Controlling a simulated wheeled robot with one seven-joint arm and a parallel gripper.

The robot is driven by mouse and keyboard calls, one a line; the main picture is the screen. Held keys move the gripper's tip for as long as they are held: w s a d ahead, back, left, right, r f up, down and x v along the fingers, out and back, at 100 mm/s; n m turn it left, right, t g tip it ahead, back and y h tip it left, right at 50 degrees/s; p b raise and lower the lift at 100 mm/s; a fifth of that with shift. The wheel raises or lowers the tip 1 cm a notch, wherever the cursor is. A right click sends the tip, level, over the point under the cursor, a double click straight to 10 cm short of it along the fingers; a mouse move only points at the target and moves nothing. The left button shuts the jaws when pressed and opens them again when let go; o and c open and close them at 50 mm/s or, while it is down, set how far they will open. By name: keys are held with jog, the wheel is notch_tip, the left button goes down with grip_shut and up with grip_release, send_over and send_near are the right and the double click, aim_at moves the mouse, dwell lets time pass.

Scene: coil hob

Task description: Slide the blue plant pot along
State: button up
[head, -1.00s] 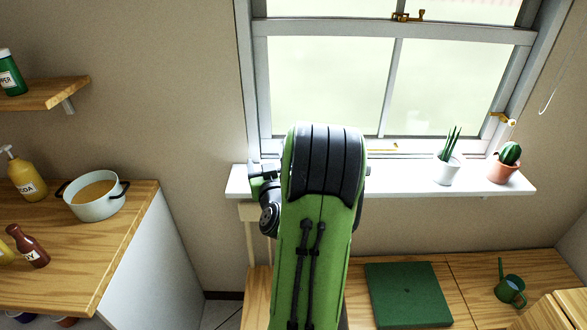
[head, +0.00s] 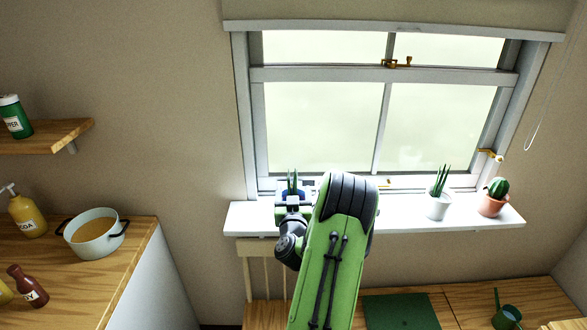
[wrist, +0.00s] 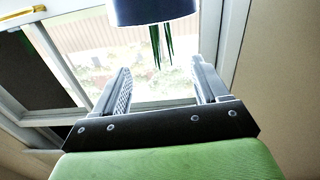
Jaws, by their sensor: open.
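The blue plant pot (head: 291,187) with upright green leaves stands on the white window sill (head: 400,216) near its left end. In the head view my gripper (head: 293,197) is in front of the pot and hides part of it. In the wrist view the pot (wrist: 152,10) is at the top edge, cut off by the frame, with its leaves hanging downward in the picture. My gripper's two fingers (wrist: 161,72) are spread apart, with the pot beyond their tips and nothing held between them.
A white pot (head: 437,207) with a spiky plant and a terracotta pot (head: 492,205) with a cactus stand farther right on the sill. The sill between the blue and white pots is partly hidden by my arm. The window (head: 350,120) is behind.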

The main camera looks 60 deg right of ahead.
aim_at(294, 180)
jog(key=p+x, duration=0.5)
jog(key=x, duration=0.4)
jog(key=shift+d+r+p, duration=0.1)
jog(key=shift+r+p, duration=0.05)
jog(key=shift+p, duration=0.15)
jog(key=shift+w+d, duration=0.3)
jog(key=shift+d, duration=0.15)
grip_shut()
